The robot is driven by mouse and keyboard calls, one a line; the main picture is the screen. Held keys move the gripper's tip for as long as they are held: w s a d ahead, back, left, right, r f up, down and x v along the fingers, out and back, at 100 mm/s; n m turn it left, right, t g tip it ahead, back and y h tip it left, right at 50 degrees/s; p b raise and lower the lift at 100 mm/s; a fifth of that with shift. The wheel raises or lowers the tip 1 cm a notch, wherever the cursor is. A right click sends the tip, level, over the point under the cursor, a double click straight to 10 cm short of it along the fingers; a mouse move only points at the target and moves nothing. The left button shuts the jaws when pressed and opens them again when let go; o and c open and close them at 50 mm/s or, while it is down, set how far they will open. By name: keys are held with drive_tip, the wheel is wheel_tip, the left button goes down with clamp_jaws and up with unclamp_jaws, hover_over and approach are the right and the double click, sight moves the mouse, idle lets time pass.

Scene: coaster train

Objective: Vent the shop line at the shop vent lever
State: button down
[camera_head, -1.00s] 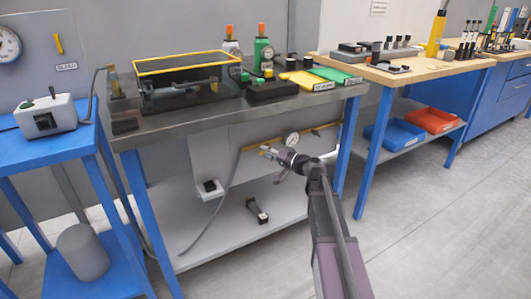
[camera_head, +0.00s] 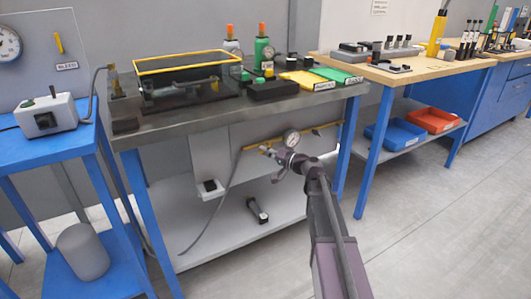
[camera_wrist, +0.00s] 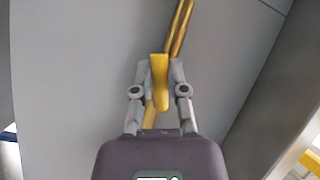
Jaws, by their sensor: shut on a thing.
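My gripper (camera_wrist: 159,78) is shut on a yellow lever handle (camera_wrist: 159,88), which stands between its two grey fingers in the wrist view. A yellow pipe (camera_wrist: 180,28) runs up and right behind the lever. In the head view, my gripper (camera_head: 271,162) reaches under the dark workbench to the yellow shop line (camera_head: 319,130) on the back panel. A round white gauge (camera_head: 291,138) sits on that line just above my arm. The lever itself is hard to make out there, hidden at the fingers, and the gauge needle is too small to read.
The dark bench top (camera_head: 190,122) hangs above my arm, with a blue leg (camera_head: 347,135) to the right. A lower shelf (camera_head: 215,235) carries a small black-and-white part (camera_head: 257,211). A dark hose hangs left of the gripper. Open floor lies to the right.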

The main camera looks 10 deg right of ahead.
drive_tip(key=m+t+b, duration=0.1)
drive_tip(key=m, duration=0.1)
drive_tip(key=shift+a+r+m+y, duration=0.1)
drive_tip(key=shift+r+m+y, duration=0.05)
drive_tip(key=shift+m+y, duration=0.2)
drive_tip(key=shift+r+m+t+b, duration=0.4)
drive_tip(key=shift+m+t+b, duration=0.1)
drive_tip(key=shift+m, duration=0.25)
drive_tip(key=c, duration=0.7)
unclamp_jaws()
drive_tip(key=shift+o, duration=0.2)
drive_tip(key=shift+n+p, duration=0.3)
drive_tip(key=n+g+p, duration=0.1)
drive_tip(key=n, duration=0.1)
drive_tip(key=n+g+p, duration=0.1)
drive_tip(key=shift+f+n, duration=0.4)
drive_tip(key=v, duration=1.4)
drive_tip(key=shift+r, duration=0.15)
drive_tip(key=shift+a, duration=0.1)
